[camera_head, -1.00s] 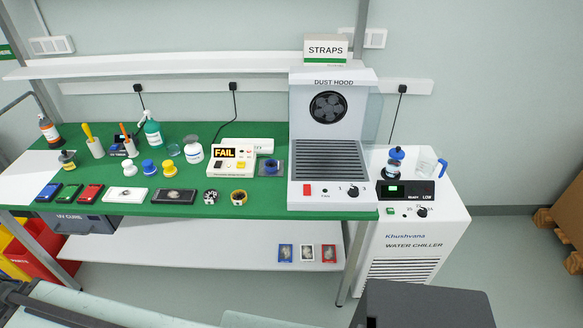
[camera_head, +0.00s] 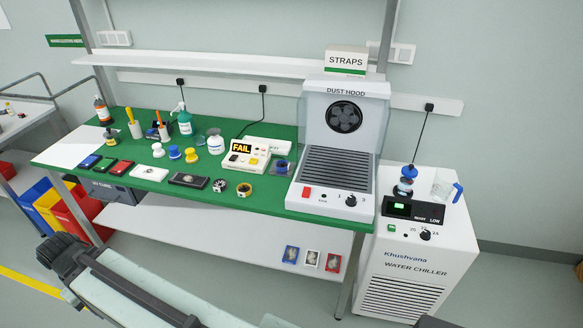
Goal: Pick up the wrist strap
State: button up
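A small blue coiled band (camera_head: 282,166), which looks like the wrist strap, sits on a small dark grey pad (camera_head: 291,174) on the green bench. It is just right of a white tester (camera_head: 249,161) whose display reads FAIL, and left of the dust hood. A white and green box (camera_head: 346,60) marked STRAPS stands on the shelf above the hood; its contents are hidden. Parts of my arm show along the bottom edge, but I cannot make out my gripper's fingers in this view.
The dust hood (camera_head: 335,140) borders the pad on the right. A water chiller (camera_head: 425,265) stands at the right. The lower shelf (camera_head: 200,228) is mostly bare.

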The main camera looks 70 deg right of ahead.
aim_at(281, 165)
jog(key=z, duration=0.4)
jog(key=i, duration=1)
jog(key=u, duration=0.05)
